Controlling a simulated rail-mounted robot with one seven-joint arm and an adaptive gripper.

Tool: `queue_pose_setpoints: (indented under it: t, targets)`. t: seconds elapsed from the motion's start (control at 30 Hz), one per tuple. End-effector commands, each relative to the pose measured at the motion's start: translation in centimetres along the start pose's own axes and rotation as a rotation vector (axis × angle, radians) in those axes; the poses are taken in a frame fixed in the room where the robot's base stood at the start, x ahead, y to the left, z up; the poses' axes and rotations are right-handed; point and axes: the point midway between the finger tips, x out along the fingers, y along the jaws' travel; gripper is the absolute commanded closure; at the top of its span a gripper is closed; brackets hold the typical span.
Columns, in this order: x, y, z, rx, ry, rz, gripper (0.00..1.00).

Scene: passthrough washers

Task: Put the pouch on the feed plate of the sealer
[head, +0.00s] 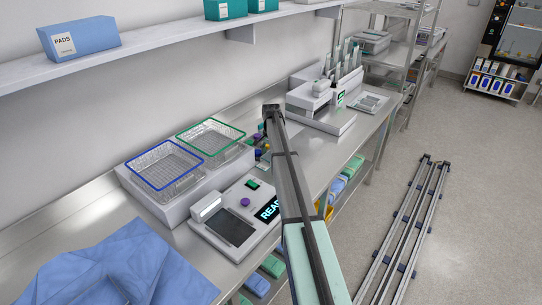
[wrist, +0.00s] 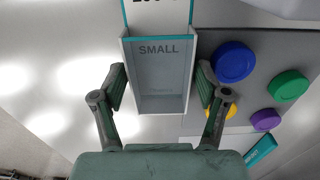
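My gripper (wrist: 161,76) is open in the wrist view, its two fingers on either side of a grey open-topped holder (wrist: 161,52) marked SMALL. A white and teal piece stands up at the holder's top. I cannot make out a separate pouch; nothing shows gripped. In the head view my gripper (head: 271,109) is over the back of the bench, small and dark. Two white machines could be the sealer: one with a flat front ledge (head: 331,123) at the back right, and one with a lit display and dark plate (head: 232,229) nearer me. I cannot tell which.
Blue, green, purple and yellow round caps (wrist: 232,62) lie right of the holder. Blue-rimmed (head: 163,172) and green-rimmed (head: 210,139) wire baskets stand left of my arm. Blue cloth (head: 120,268) covers the front left. A shelf (head: 175,36) runs above the bench.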

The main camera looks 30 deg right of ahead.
Motion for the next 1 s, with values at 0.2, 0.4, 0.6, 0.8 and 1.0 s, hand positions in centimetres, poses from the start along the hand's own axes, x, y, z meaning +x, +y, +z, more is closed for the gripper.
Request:
queue_pose_setpoints:
  t: [0.2, 0.4, 0.6, 0.8, 1.0]
  targets:
    - [-0.1, 0.0, 0.0, 0.0, 0.0, 0.0, 0.26]
    - [-1.0, 0.0, 0.0, 0.0, 0.0, 0.0, 0.26]
    - [-4.0, -0.1, -0.1, 0.0, 0.002, -0.002, 0.26]
    - [-8.0, -0.1, -0.1, 0.0, 0.002, -0.002, 0.26]
    - [-11.0, -0.1, -0.1, 0.0, 0.001, -0.001, 0.26]
